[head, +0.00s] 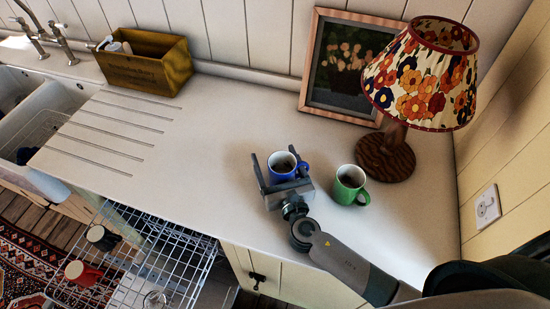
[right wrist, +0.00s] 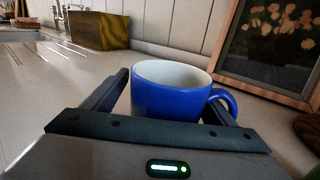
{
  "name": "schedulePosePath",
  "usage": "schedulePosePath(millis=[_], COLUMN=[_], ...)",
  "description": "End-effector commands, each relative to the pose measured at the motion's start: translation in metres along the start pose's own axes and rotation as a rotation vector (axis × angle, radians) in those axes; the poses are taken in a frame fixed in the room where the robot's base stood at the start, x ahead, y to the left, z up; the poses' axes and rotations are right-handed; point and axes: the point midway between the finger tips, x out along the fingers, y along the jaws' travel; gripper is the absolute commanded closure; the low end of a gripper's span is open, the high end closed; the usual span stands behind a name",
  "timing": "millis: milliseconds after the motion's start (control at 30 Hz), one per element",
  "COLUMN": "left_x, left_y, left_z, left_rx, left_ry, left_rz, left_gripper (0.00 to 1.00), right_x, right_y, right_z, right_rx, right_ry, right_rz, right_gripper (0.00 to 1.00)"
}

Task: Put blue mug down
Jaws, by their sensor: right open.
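The blue mug (head: 282,165) stands upright on the white countertop (head: 215,150), with a white inside and its handle to the right. My right gripper (head: 273,168) is open, with its two fingers on either side of the mug. In the right wrist view the blue mug (right wrist: 170,92) sits between the fingers, and its handle (right wrist: 224,102) is by the right finger. The mug's lower part is hidden behind the gripper body there. My left gripper is not in view.
A green mug (head: 348,185) stands close to the right of my gripper. A lamp (head: 425,75) and a framed picture (head: 345,65) stand behind. A wooden box (head: 145,65) is at the back left, near the sink (head: 45,110). An open dish rack (head: 140,255) is below the counter. Counter left of the mug is clear.

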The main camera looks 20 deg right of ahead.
Motion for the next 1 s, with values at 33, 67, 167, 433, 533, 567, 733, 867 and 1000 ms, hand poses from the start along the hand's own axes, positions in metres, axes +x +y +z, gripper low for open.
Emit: schedulePosePath(millis=[33, 67, 167, 433, 533, 567, 733, 867, 1000], left_x=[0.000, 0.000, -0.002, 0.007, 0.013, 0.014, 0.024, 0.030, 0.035], left_y=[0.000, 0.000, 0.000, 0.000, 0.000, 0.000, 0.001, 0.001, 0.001], left_z=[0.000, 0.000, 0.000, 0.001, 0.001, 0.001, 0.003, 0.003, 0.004], left_rx=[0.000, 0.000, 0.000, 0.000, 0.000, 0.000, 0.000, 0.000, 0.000], left_ry=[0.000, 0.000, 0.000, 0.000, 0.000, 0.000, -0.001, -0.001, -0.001], left_rz=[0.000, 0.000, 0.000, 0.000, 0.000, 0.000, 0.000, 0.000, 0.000], left_gripper=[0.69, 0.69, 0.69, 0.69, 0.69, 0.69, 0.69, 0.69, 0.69], right_x=[0.000, 0.000, 0.000, -0.024, -0.041, -0.046, -0.078, -0.098, -0.113], right_y=[0.000, 0.000, 0.000, 0.000, 0.000, 0.000, 0.000, 0.000, 0.000], right_z=[0.000, 0.000, 0.003, 0.000, -0.001, -0.001, -0.002, -0.001, 0.001], right_rx=[0.000, 0.000, 0.000, 0.000, 0.001, 0.001, 0.001, 0.001, -0.001], right_ry=[0.000, 0.000, 0.000, 0.000, 0.001, 0.001, 0.001, 0.000, 0.000], right_rz=[0.000, 0.000, 0.000, 0.001, 0.002, 0.002, 0.001, 0.001, 0.001], right_gripper=[0.21, 0.21, 0.21, 0.21, 0.21, 0.21, 0.21, 0.21, 0.21])
